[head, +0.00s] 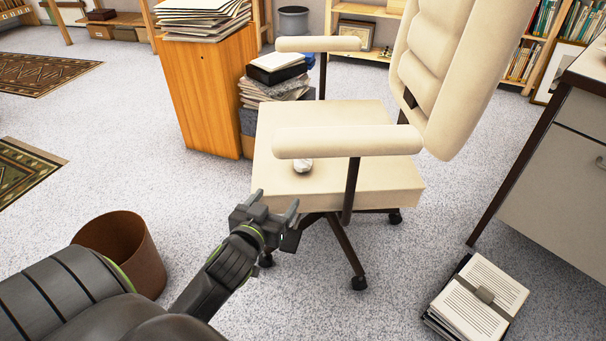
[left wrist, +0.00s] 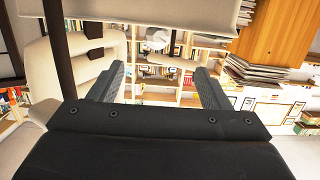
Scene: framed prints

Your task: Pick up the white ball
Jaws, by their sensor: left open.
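A small white ball (head: 303,165) rests on the seat of a cream office chair (head: 385,178), under the near armrest, which hides part of its top. My left gripper (head: 275,203) is in front of the seat's near left edge, open and empty, apart from the ball. In the left wrist view, where the room looks upside down, a white rounded shape that appears to be the ball (left wrist: 158,38) shows at the edge of a cream chair part, beyond the gap between the open fingers (left wrist: 158,78). My right gripper is not in view.
The armrest (head: 345,142) and its dark post stand close to the ball. A brown waste bin (head: 150,262) is by my left arm. A wooden cabinet (head: 207,95) and paper stacks (head: 270,88) stand behind. A desk (head: 560,150) and a bundle of papers (head: 478,300) are at right.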

